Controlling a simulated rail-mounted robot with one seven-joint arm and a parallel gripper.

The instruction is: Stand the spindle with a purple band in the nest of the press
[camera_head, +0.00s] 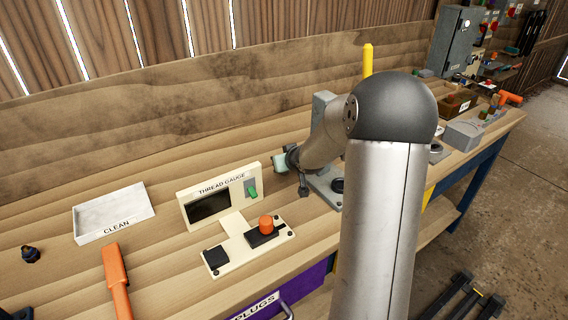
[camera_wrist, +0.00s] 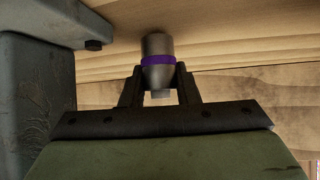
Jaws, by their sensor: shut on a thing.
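The spindle, a grey metal piece with a purple band (camera_wrist: 158,60), is held between the two dark fingers of my gripper (camera_wrist: 160,85) in the wrist view. Its wider end points away from the gripper body, and a narrower end shows between the fingers. In the head view my gripper (camera_head: 282,162) is beside the grey press (camera_head: 324,105), which has a yellow handle (camera_head: 367,60). My arm covers much of the press, and the spindle cannot be made out there. In the wrist view the grey press frame (camera_wrist: 35,100) stands close on the left. The nest cannot be made out.
A thread gauge (camera_head: 215,200) with an orange knob stands left of the press. A white CLEAN tray (camera_head: 113,212) and an orange-handled tool (camera_head: 116,280) lie further left. A brown box (camera_head: 455,105) and a grey block (camera_head: 463,134) are to the right.

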